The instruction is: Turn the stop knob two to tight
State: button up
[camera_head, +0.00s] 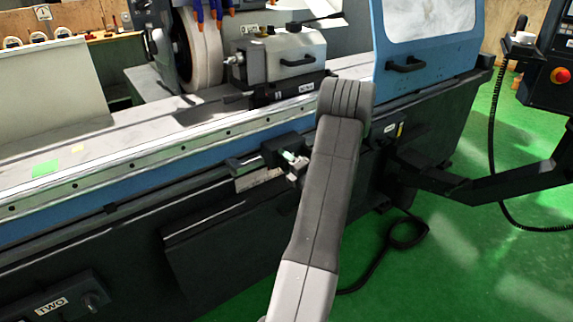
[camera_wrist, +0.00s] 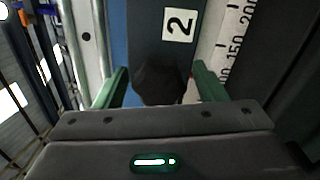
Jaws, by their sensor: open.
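Stop knob two (camera_wrist: 160,84) is a dark, rounded knob on a dark stop block (camera_wrist: 150,35) that bears a white "2" label (camera_wrist: 179,24). In the wrist view, my gripper (camera_wrist: 160,72) is open. One green finger is on each side of the knob, and gaps show between fingers and knob. The knob's near end is partly hidden by the gripper body. In the head view, the dark stop block (camera_head: 277,148) sits on the machine's front rail, with my gripper (camera_head: 291,157) at it; my arm hides part of this area.
A ruler scale (camera_wrist: 232,40) runs beside the block. The blue and black grinder bed (camera_head: 120,190) spans the head view. A blue door (camera_head: 420,50), a black support arm (camera_head: 490,180) and a control panel with a red button (camera_head: 560,75) are at right. Green floor is open at lower right.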

jog(key=b+v, duration=0.1)
jog(key=v, duration=1.2)
jog(key=shift+s+d, duration=0.25)
jog(key=shift+s, duration=0.1)
jog(key=p+x, duration=0.1)
jog(key=x, duration=1.2)
jog(key=shift+w+a, duration=0.35)
jog(key=shift+w, duration=0.05)
